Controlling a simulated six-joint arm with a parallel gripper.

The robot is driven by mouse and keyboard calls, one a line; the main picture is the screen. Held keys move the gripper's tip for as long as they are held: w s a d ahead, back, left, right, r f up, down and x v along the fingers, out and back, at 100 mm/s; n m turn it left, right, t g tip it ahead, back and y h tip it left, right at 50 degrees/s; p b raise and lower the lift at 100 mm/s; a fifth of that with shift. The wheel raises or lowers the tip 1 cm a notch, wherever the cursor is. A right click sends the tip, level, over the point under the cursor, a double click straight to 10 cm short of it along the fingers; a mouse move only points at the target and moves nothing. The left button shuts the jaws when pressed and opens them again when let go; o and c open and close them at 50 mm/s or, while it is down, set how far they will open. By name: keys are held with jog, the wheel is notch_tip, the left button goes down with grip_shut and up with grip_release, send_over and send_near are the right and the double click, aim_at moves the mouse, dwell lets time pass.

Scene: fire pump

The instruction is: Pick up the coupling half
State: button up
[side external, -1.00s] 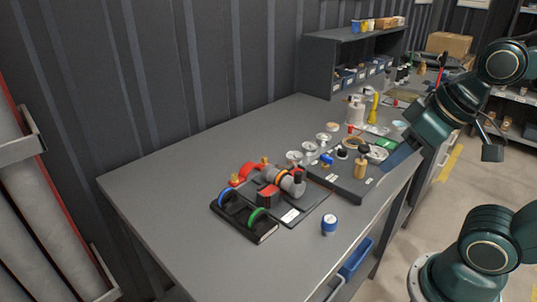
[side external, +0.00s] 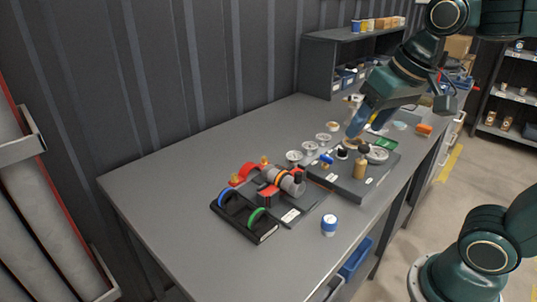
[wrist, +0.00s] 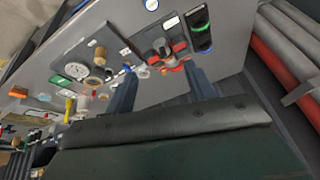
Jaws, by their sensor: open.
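I cannot tell for certain which part is the coupling half. A grey round metal fitting (side external: 378,154) lies on the dark board (side external: 345,187), beside a brass cylinder (side external: 361,166). In the wrist view the round fitting (wrist: 76,70) and the brass cylinder (wrist: 98,56) are on the left. Several small pale round parts (side external: 294,156) stand in a row left of the board. My gripper (side external: 353,130) is open with nothing visible between its fingers. It points down above the table near the back of the board. In the wrist view its two fingers (wrist: 160,85) are apart.
The red and grey pump assembly (side external: 277,180) sits on a dark plate, with a black holder (side external: 244,218) of blue and green rings in front. A blue-and-white cap (side external: 329,225) stands near the table edge. The table's left part is clear. A shelf unit (side external: 348,38) stands behind.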

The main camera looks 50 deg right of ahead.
jog(key=w+m+g, duration=0.3)
jog(key=w+m, duration=0.5)
jog(key=w, duration=1.1)
jog(key=w+d+f+m+g, duration=0.1)
jog(key=w+f+m, duration=0.6)
jog(key=w+f, duration=0.4)
jog(key=w, duration=0.4)
jog(key=shift+d+f+g, duration=0.2)
jog(key=shift+d+g, duration=0.2)
jog(key=shift+f, duration=0.1)
send_over(250, 165)
jog(key=shift+a+f, duration=0.2)
jog(key=shift+f, duration=4)
jog(key=shift+w+d+f, duration=0.1)
jog(key=shift+d+f, duration=0.05)
jog(key=shift+f, duration=1.15)
jog(key=shift+d+f, duration=0.1)
jog(key=shift+f, duration=1.2)
